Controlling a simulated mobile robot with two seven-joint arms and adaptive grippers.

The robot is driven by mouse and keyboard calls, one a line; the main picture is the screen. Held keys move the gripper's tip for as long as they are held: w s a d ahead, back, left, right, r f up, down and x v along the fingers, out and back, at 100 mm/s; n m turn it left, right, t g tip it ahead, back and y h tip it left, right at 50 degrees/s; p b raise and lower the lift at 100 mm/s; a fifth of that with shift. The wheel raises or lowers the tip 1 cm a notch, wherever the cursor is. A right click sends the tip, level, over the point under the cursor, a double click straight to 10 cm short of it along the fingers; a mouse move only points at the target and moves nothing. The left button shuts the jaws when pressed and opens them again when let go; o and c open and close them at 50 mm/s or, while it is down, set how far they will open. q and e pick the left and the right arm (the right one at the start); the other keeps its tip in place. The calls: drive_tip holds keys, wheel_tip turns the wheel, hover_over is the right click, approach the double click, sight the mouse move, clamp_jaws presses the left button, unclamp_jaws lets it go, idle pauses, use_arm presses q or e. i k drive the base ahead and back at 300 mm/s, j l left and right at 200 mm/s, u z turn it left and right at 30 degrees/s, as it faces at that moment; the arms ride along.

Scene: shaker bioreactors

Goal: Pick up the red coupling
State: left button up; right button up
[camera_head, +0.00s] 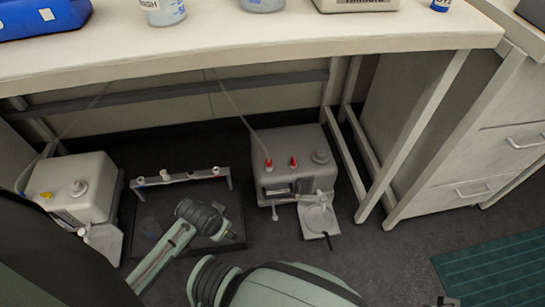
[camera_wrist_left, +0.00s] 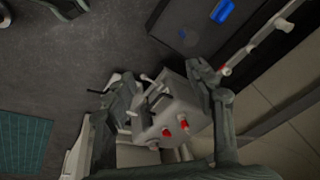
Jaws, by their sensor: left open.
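Two red couplings stand upright on top of the white bioreactor unit (camera_head: 298,143) under the bench, one on the left (camera_head: 269,165) with a tube rising from it, the other (camera_head: 293,161) to its right. Both also show in the left wrist view, one (camera_wrist_left: 183,125) beside the other (camera_wrist_left: 166,132). My left gripper (camera_wrist_left: 160,77) is open and empty, its fingers spread either side of the unit in that picture. How far it stands from the couplings cannot be told. In the head view its fingers are not clear. My right gripper is not in view.
A low rack (camera_head: 180,178) with several small fittings stands left of the unit on a dark tray. A second unit (camera_head: 75,190) stands farther left. The bench (camera_head: 250,50) overhangs them, and its legs (camera_head: 410,140) stand right of the unit.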

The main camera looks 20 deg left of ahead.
sight(268, 165)
drive_tip(key=k+u, duration=0.1)
drive_tip(key=u, duration=1.55)
drive_tip(key=z, duration=1)
drive_tip(key=l+z, duration=0.3)
drive_tip(key=i+l+z, duration=0.25)
drive_tip(key=k+l, duration=0.05)
drive_tip(key=l, duration=0.05)
